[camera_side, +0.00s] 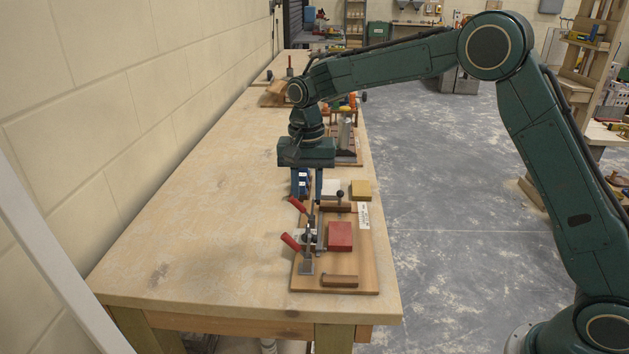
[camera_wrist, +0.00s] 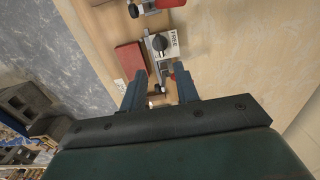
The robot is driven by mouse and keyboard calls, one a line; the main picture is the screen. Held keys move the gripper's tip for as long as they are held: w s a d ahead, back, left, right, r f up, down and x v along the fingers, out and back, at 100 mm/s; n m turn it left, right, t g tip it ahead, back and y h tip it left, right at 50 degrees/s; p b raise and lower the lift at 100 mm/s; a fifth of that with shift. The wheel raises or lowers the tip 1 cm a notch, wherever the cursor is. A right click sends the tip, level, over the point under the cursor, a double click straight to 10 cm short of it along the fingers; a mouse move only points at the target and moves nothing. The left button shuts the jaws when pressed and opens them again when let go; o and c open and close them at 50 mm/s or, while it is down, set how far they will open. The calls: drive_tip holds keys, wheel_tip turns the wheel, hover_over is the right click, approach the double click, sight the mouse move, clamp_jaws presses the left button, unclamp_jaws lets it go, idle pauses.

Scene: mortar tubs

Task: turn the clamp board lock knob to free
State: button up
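The clamp board (camera_side: 366,262) is a wooden board near the front right of the bench. It carries a red block (camera_side: 340,236) and clamps with red handles (camera_side: 290,242). The dark round lock knob (camera_wrist: 160,44) shows in the wrist view beside a white label (camera_wrist: 173,37) reading FREE, just beyond my fingertips. In the side view I cannot clearly make out the knob. My gripper (camera_side: 309,195) points down over the back left of the board. In the wrist view my gripper (camera_wrist: 160,70) is open, with a clear gap between its blue fingers, and does not touch the knob.
A yellow block (camera_side: 361,189) and a pale block (camera_side: 331,187) lie just behind the board. More boards and tools stand farther back. The bench (camera_side: 190,220) left of the board is clear.

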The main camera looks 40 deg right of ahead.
sight(308, 229)
wheel_tip(308, 229, down, 10)
drive_tip(key=shift+f, duration=0.15)
idle(0.4)
drive_tip(key=shift+c, duration=0.4)
clamp_jaws()
